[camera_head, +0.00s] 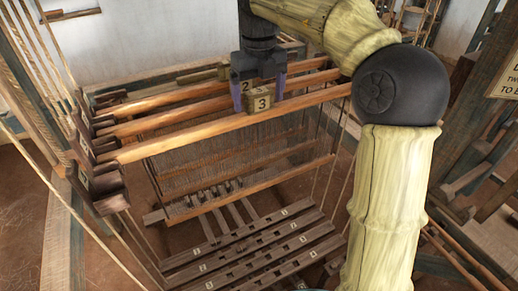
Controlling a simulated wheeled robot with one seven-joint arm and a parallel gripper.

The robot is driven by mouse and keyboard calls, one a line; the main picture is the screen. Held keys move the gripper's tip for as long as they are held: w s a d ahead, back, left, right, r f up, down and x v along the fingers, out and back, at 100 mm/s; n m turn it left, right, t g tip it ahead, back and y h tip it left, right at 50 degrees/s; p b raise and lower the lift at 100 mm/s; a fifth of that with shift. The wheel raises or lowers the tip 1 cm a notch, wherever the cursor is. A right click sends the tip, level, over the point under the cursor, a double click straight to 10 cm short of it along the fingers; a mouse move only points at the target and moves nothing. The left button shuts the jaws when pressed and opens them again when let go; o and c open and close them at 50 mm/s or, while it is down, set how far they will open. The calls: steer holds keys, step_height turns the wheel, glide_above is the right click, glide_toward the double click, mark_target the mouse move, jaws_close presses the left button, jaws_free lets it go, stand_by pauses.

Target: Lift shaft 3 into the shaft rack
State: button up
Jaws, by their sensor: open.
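Shaft 3 (190,137) is the front wooden bar of several parallel bars, with heddles hanging below it. A block marked 3 (262,103) sits on its middle. My gripper (259,90) comes down from above with purple fingers apart, one on each side of the marked blocks. I cannot tell whether a finger touches the block. A block marked 2 (246,86) shows just behind, partly hidden. Dark notched brackets (110,200) stand at the left by the shaft ends. I cannot tell whether they are the shaft rack. The shaft's right end is near my arm.
Other shafts (160,125) lie close behind shaft 3. Numbered treadles (250,255) lie below at the front. Cords and a loom post (40,90) stand at the left. A sign (508,82) is at the right edge.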

steer(key=shift+c, duration=0.2)
steer(key=c, duration=1.7)
steer(key=shift+r, duration=0.1)
steer(key=shift+r+p, duration=0.8)
steer(key=shift+r, duration=2.7)
steer(key=shift+s+d+f, duration=0.15)
steer(key=shift+s, duration=0.15)
steer(key=shift+s+d+b, duration=1.1)
steer(key=shift+s+b, duration=0.7)
steer(key=shift+s, duration=0.85)
steer(key=shift+s+d+b, duration=1.1)
steer(key=shift+s+b, duration=0.65)
steer(key=shift+s, duration=0.95)
steer(key=shift+s+d+b, duration=1.1)
steer(key=shift+s+b, duration=0.7)
steer(key=shift+s, duration=0.85)
